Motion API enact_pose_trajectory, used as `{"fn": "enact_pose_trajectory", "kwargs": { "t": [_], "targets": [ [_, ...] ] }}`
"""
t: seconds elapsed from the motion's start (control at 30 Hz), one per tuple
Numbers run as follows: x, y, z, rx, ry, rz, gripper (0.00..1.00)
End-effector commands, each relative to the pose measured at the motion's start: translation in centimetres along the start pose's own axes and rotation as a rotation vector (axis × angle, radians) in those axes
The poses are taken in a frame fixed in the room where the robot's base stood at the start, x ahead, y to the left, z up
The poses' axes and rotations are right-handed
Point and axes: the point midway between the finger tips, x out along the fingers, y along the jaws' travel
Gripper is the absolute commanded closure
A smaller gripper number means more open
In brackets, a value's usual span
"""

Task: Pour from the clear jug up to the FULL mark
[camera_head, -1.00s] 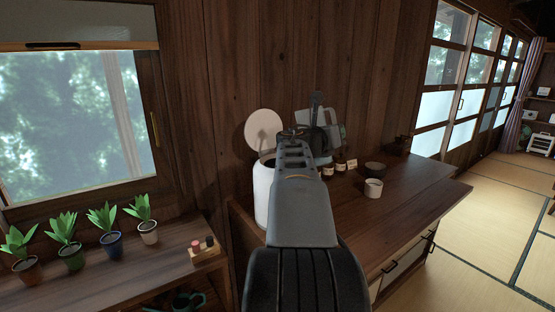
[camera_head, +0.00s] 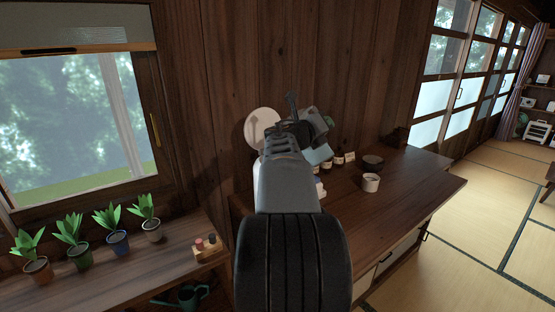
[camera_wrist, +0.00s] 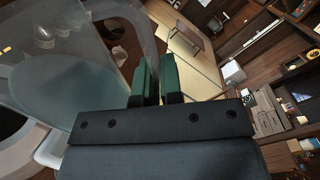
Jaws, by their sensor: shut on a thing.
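My gripper (camera_head: 291,124) is shut on the clear jug's handle (camera_wrist: 147,42), with its green finger pads side by side in the wrist view. The clear jug (camera_head: 319,153) is raised and tilted, with bluish water in it; my arm hides part of it. In the wrist view the jug (camera_wrist: 62,85) fills the upper left. A white vessel (camera_wrist: 48,148) with a dark round opening lies below it at the left edge. The vessel's round lid (camera_head: 262,127) stands open against the wall; my arm hides its body in the head view. I cannot see the FULL mark.
A white cup (camera_head: 371,184), a dark bowl (camera_head: 373,162) and small labelled bottles (camera_head: 338,160) stand on the wooden counter (camera_head: 405,187). Potted plants (camera_head: 118,240) and a small bottle rack (camera_head: 207,248) stand on the left shelf. Tatami floor is clear at the right.

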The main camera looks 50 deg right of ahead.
Motion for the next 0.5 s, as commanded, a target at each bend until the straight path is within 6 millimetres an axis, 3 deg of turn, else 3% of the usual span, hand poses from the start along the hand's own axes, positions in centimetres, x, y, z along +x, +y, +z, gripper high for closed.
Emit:
{"fn": "enact_pose_trajectory", "kwargs": {
  "t": [0.5],
  "targets": [
    [0.1,-0.18,0.28,-0.054,0.0,-0.003,1.0]
  ]
}}
